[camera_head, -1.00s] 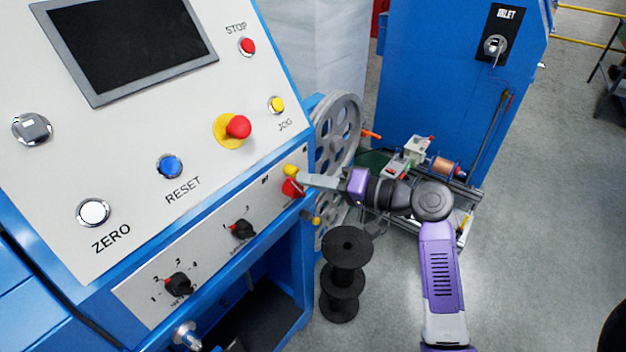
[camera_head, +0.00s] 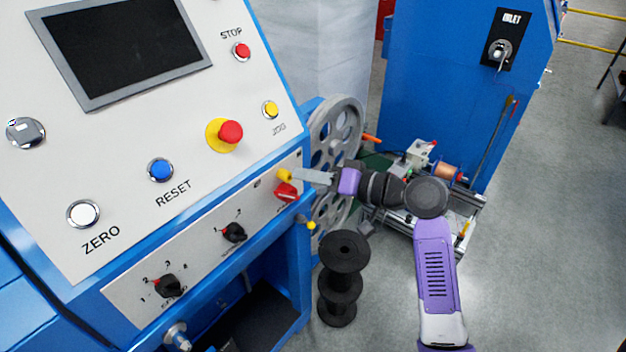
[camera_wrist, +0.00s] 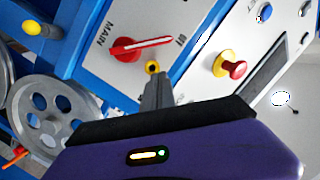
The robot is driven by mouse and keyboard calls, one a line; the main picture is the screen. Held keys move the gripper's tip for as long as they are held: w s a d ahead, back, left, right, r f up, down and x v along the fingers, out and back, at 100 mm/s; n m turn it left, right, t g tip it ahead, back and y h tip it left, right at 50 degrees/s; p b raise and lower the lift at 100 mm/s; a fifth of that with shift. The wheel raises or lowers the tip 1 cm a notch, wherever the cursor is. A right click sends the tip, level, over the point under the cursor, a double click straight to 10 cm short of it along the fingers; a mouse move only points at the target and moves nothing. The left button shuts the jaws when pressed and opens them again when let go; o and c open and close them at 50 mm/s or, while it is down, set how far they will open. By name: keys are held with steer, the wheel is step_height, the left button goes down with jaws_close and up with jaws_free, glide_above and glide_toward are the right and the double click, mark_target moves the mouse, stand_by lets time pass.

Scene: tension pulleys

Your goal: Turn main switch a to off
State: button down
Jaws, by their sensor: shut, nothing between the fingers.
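The main switch (camera_head: 286,192) is a red rotary knob at the right end of the lower panel strip. In the wrist view the red knob (camera_wrist: 128,50) sits beside the word MAIN, its long handle stretching right toward another, partly legible label. A small yellow part (camera_head: 284,176) sits just above the switch in the head view; it shows as a yellow ring with a dark centre in the wrist view (camera_wrist: 152,67). My gripper (camera_head: 298,176) is shut and empty, its tips close to the yellow part and beside the red knob. Contact cannot be told.
A red mushroom button (camera_head: 230,132) on a yellow base is above on the console. Two black selector knobs (camera_head: 234,232) lie to the left. A grey spoked wheel (camera_head: 340,120) stands close behind my gripper. Black spools (camera_head: 343,258) stand on the floor below.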

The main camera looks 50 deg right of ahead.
steer(key=b+v, duration=0.1)
steer(key=v, duration=0.9)
steer(key=shift+b, duration=0.3)
steer(key=shift+d+r, duration=0.2)
